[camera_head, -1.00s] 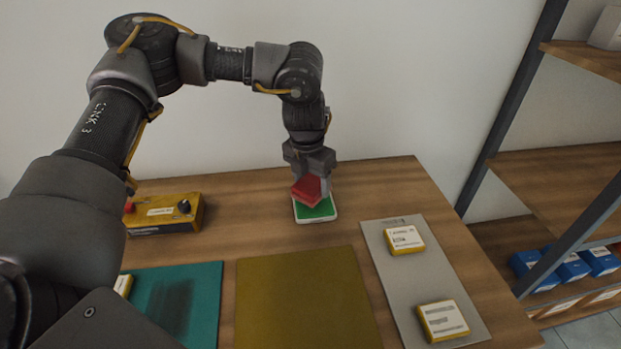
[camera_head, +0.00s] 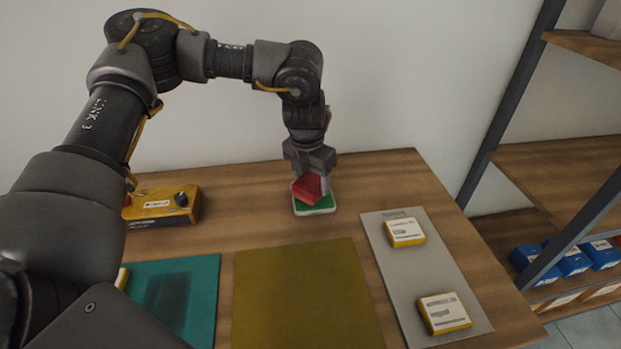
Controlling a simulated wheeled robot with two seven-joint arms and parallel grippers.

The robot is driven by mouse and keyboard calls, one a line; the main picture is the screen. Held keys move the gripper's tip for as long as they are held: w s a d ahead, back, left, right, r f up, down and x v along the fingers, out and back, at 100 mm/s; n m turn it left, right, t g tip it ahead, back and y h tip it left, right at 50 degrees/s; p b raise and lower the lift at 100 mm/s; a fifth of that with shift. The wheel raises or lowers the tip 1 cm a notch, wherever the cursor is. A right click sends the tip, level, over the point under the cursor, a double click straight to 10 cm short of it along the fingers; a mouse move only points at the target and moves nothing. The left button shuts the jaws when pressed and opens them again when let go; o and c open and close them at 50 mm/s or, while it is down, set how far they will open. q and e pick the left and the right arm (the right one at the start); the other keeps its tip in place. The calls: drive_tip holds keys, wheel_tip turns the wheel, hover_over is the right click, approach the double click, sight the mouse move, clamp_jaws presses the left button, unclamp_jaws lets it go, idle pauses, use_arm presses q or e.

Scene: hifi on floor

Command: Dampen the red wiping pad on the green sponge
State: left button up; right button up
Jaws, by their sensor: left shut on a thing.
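My left gripper (camera_head: 312,172) points down at the back of the table and is shut on the red wiping pad (camera_head: 306,189). The pad looks tilted. It is over the green sponge (camera_head: 323,204), which sits in a white tray (camera_head: 316,213), and covers much of it. The pad appears to be at or very close to the sponge; I cannot tell whether they touch. My right gripper is not in view.
A yellow box with a black knob (camera_head: 163,207) stands at the back left. A teal mat (camera_head: 200,290), an olive mat (camera_head: 302,295) and a grey board (camera_head: 415,285) with two yellow boxes (camera_head: 405,232) lie in front. A shelf (camera_head: 560,175) stands at the right.

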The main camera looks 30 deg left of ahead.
sight(312, 181)
use_arm(q)
drive_tip(key=shift+f+b, duration=0.3)
drive_tip(key=shift+f, duration=0.2)
idle(1.4)
wheel_tip(312, 181, up, 7)
drive_tip(key=p, duration=0.6)
idle(0.3)
drive_tip(key=shift+w, duration=0.1)
idle(0.6)
